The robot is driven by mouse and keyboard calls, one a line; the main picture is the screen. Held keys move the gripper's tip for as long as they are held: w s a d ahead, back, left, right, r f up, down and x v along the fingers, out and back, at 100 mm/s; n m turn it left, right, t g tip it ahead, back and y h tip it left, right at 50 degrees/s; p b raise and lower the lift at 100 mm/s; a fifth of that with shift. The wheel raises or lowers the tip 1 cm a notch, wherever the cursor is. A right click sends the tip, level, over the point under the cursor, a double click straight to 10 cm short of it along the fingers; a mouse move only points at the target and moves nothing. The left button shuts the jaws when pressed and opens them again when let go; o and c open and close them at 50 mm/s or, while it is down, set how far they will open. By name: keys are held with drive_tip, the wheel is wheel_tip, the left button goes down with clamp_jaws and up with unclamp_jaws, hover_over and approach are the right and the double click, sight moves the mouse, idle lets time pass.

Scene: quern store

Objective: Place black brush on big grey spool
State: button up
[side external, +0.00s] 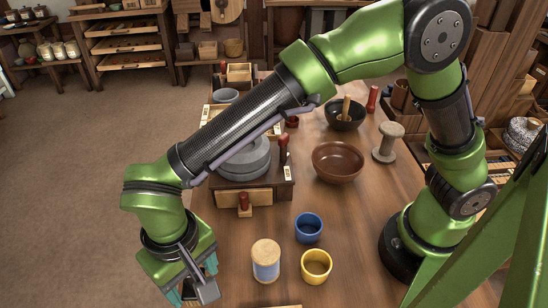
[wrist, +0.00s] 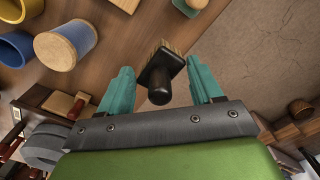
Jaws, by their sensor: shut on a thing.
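The black brush (wrist: 158,76) has a dark block, a rounded black handle and tan bristles. In the wrist view it sits between the fingertips of my gripper (wrist: 159,68), which is shut on it. The big grey spool (side external: 388,142) stands upright at the right of the table, far from my gripper, with a bare round top. It is not seen in the wrist view.
A wood-topped spool with a blue band (side external: 266,261), a yellow cup (side external: 316,266) and a blue cup (side external: 308,228) stand near my gripper. Behind are a grey stone quern (side external: 243,158), a brown bowl (side external: 337,161) and a black mortar (side external: 345,115) with a pestle.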

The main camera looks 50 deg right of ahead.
drive_tip(key=w+d+r+m, duration=0.4)
drive_tip(key=w+d+r, duration=0.4)
drive_tip(key=w+d, duration=0.3)
drive_tip(key=w+d+r+m, duration=0.1)
drive_tip(key=d+r+m, duration=0.2)
drive_tip(key=d, duration=1.1)
drive_tip(key=s+d+r+m, duration=0.1)
drive_tip(key=s+d+m, duration=0.4)
drive_tip(key=d, duration=0.6)
drive_tip(key=s+d+r+m, duration=0.25)
drive_tip(key=s+d, duration=0.55)
drive_tip(key=d, duration=0.4)
drive_tip(key=s+d+f+m, duration=0.3)
drive_tip(key=s+m, duration=0.1)
drive_tip(key=s, duration=0.7)
hover_over(392, 128)
drive_tip(key=shift+n, duration=0.25)
wheel_tip(392, 128, down, 5)
drive_tip(key=shift+s+r, duration=0.1)
drive_tip(key=shift+d+f, duration=0.1)
drive_tip(key=shift+f, duration=1.7)
